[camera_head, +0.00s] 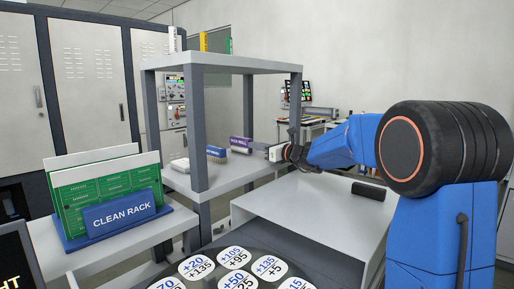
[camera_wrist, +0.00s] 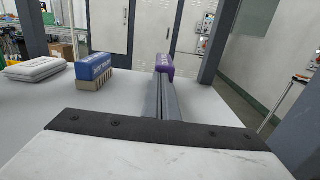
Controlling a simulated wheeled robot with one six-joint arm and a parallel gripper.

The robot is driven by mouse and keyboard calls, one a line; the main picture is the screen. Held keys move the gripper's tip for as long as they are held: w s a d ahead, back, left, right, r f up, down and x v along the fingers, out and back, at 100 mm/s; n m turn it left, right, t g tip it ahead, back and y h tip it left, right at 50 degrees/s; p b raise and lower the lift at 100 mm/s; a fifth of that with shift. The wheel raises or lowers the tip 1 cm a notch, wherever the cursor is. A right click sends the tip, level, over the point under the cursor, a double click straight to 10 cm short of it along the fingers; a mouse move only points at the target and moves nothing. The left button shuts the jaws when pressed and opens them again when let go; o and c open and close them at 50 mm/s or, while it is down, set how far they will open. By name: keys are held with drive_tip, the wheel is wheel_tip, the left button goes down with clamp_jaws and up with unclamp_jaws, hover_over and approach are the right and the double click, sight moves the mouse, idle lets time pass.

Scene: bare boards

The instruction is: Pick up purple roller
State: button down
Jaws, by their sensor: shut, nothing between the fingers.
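The purple roller (camera_head: 240,144), a purple block shape with white lettering, lies on the middle shelf of the grey rack. In the wrist view the purple roller (camera_wrist: 166,64) shows just past my fingertips, its lower left part hidden behind them. My gripper (camera_head: 272,153) is at the right side of the shelf, to the right of the roller. In the wrist view my gripper (camera_wrist: 160,85) has its fingers together, pointing at the roller with nothing between them. I cannot tell whether the tips touch it.
A blue brush-like block (camera_wrist: 94,68) with a tan underside stands left of the roller in the wrist view. A white stacked pad (camera_wrist: 36,68) lies further left. Rack posts (camera_head: 197,128) flank the shelf. A green board rack (camera_head: 108,195) stands at the left.

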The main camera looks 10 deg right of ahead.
sight(242, 146)
drive_tip(key=x, duration=0.7)
drive_tip(key=shift+w+a, duration=0.2)
drive_tip(key=shift+w, duration=0.1)
